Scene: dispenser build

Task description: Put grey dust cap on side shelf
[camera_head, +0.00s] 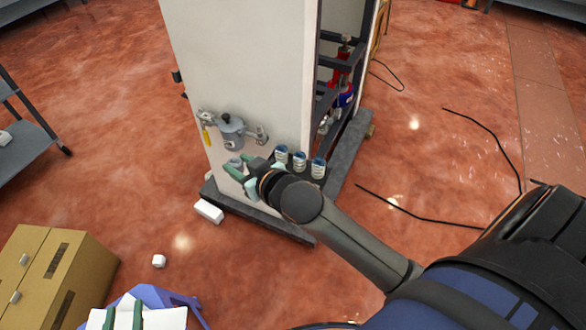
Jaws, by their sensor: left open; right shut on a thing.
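My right gripper (241,171) reaches in from the lower right to the front of the white cabinet (240,60). Its green fingers are shut on a small grey piece, apparently the grey dust cap (235,163), just below a grey round fitting (232,132) on the cabinet. The fingers partly hide the cap; I cannot tell whether it touches the cabinet.
Several white-and-blue cylinders (299,161) sit right of my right gripper. A yellow-handled valve (206,134) is left of the fitting. A cardboard box (50,275) and a purple bin (180,298) are at lower left. White blocks (209,211) and black cables (425,217) lie on the floor.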

